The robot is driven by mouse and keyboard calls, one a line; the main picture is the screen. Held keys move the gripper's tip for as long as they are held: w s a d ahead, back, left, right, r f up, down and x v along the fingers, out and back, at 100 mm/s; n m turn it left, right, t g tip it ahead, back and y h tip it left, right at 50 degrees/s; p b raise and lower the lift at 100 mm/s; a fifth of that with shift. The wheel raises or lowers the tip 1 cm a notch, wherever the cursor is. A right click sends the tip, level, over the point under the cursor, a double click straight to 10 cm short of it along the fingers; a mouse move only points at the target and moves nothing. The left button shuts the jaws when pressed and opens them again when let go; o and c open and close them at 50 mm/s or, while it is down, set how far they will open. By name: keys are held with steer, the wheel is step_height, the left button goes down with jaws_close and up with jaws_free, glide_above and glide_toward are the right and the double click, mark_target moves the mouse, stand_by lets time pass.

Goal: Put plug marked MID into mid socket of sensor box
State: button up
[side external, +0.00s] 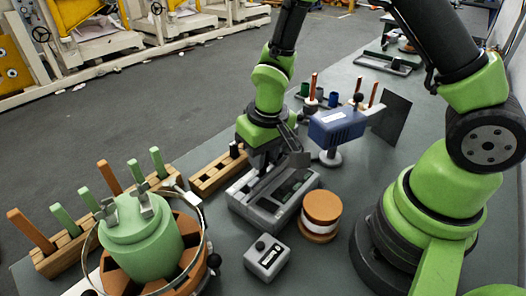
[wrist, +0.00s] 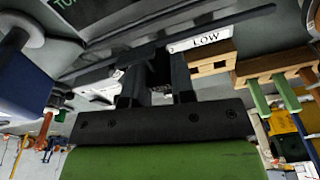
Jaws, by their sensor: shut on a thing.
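My gripper (side external: 264,164) is shut above the far end of a long grey box (side external: 240,200) with dark recesses, which I take to be the sensor box. Its display, with part of a green word, shows at the top of the wrist view (wrist: 68,8). In the wrist view the two black fingers (wrist: 157,76) close on a dark piece (wrist: 158,64), probably the plug; no MID marking shows on it. The mid socket cannot be made out. Whether the held piece touches the box cannot be told.
A wooden rack (side external: 208,184) with a dark plug stands left of the box; a white LOW label (wrist: 200,42) shows beside wood. A small grey unit (side external: 267,258), copper-coloured spool (side external: 321,208) and blue device on a stand (side external: 336,127) crowd the box. A green drum (side external: 145,245) stands left.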

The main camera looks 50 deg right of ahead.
steer(key=shift+f, duration=0.2)
steer(key=shift+f, duration=0.75)
stand_by(0.4)
steer(key=o, duration=1.3)
steer(key=shift+f, duration=0.1)
steer(key=shift+r, duration=1.05)
steer(key=shift+r, duration=3.5)
